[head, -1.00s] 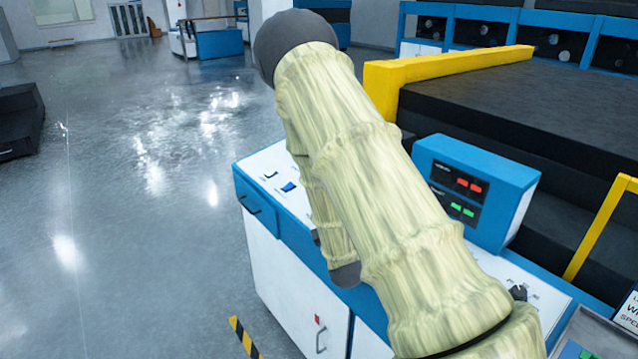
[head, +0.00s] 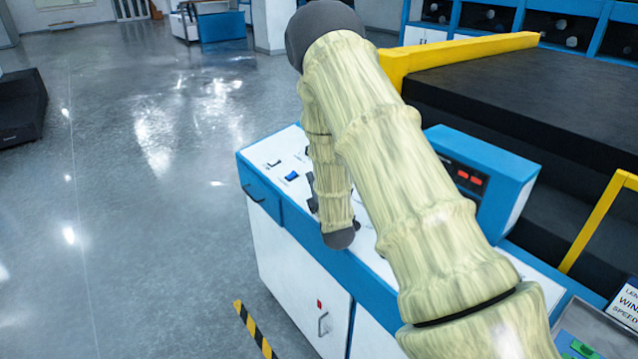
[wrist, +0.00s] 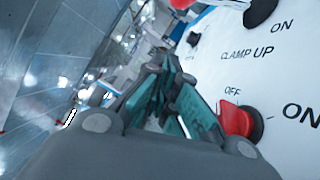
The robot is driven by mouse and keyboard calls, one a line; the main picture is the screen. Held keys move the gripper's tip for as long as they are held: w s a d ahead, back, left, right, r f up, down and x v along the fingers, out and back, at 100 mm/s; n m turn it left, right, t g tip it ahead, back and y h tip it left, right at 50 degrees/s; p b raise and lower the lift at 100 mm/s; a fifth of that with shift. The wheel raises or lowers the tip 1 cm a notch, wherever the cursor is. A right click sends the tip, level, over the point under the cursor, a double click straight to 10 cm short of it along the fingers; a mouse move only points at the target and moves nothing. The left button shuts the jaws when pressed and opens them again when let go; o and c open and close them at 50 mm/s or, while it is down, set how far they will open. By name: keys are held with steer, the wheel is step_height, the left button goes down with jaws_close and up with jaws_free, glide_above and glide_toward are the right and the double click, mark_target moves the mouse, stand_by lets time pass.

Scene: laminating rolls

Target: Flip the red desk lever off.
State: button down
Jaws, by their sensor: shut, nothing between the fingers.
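In the wrist view a red lever (wrist: 235,119) with a dark round base stands on the white desk panel (wrist: 215,65), just right of my fingers. An "OFF" label is above it and an "ON" label to its right. I cannot tell for sure which way it is set. My gripper (wrist: 168,72) is shut and empty, its teal fingers beside the lever; whether they touch it is unclear. Part of another red control (wrist: 182,4) shows at the top edge. In the head view my arm hides the red lever and the fingers.
The blue and white desk (head: 262,215) has a blue switch (head: 292,176) at its left end and a blue display box (head: 500,170) at the back. A yellow rail (head: 450,52) and dark machine bed stand behind. Open floor (head: 130,230) lies to the left.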

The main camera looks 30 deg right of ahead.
steer(key=w+d+p, duration=0.1)
steer(key=d+r, duration=0.1)
steer(key=d, duration=0.1)
steer(key=shift+w+r+p, duration=0.1)
steer(key=shift+w+p, duration=0.3)
steer(key=shift+d+r, duration=0.1)
steer(key=shift+d, duration=0.55)
steer(key=shift+s, duration=0.1)
steer(key=shift+r, duration=0.15)
